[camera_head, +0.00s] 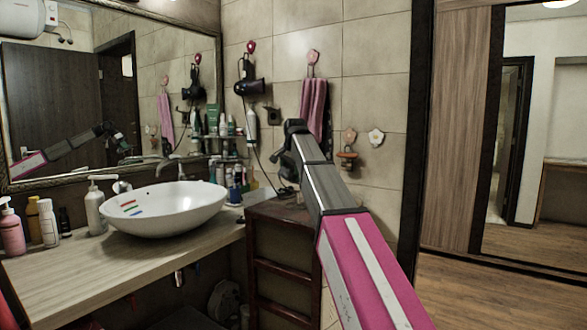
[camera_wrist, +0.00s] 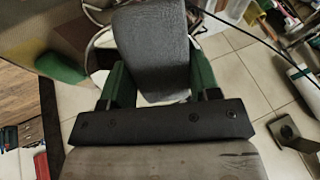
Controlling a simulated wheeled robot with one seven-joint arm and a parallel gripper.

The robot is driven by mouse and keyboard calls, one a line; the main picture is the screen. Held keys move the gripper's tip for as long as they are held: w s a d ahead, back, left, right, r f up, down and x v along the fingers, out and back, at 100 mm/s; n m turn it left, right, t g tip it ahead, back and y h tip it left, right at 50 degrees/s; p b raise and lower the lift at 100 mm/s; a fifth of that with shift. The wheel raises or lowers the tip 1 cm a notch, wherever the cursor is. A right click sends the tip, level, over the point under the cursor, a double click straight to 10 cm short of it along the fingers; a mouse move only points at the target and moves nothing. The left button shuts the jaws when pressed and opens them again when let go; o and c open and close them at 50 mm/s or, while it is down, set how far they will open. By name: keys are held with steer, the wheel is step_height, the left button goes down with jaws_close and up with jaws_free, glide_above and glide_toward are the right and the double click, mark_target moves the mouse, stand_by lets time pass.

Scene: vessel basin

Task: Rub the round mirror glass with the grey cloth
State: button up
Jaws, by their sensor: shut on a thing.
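My gripper (camera_wrist: 160,82) shows in the wrist view with a green finger on each side of the grey cloth (camera_wrist: 152,45). It is shut on the cloth, which stands out beyond the fingers as a grey slab. In the head view my arm reaches forward over the dark wooden stand, and its end hides the cloth. I cannot make out a round mirror glass for certain. A pale curved rim (camera_wrist: 93,45) shows partly behind the cloth in the wrist view; I cannot tell what it belongs to.
A large framed rectangular mirror (camera_head: 120,80) hangs at left above the counter (camera_head: 60,275) with its white basin (camera_head: 165,212). Several bottles stand around the basin. A dark wooden stand (camera_head: 285,212) is below my arm. A pink towel (camera_head: 313,105) and a hair dryer (camera_head: 248,88) hang behind.

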steer(key=shift+v, duration=3)
steer(key=v, duration=0.3)
steer(key=w, duration=0.2)
steer(key=shift+w+a+r, duration=0.1)
steer(key=shift+w+a, duration=0.2)
steer(key=shift+x, duration=3)
steer(key=shift+x, duration=1.05)
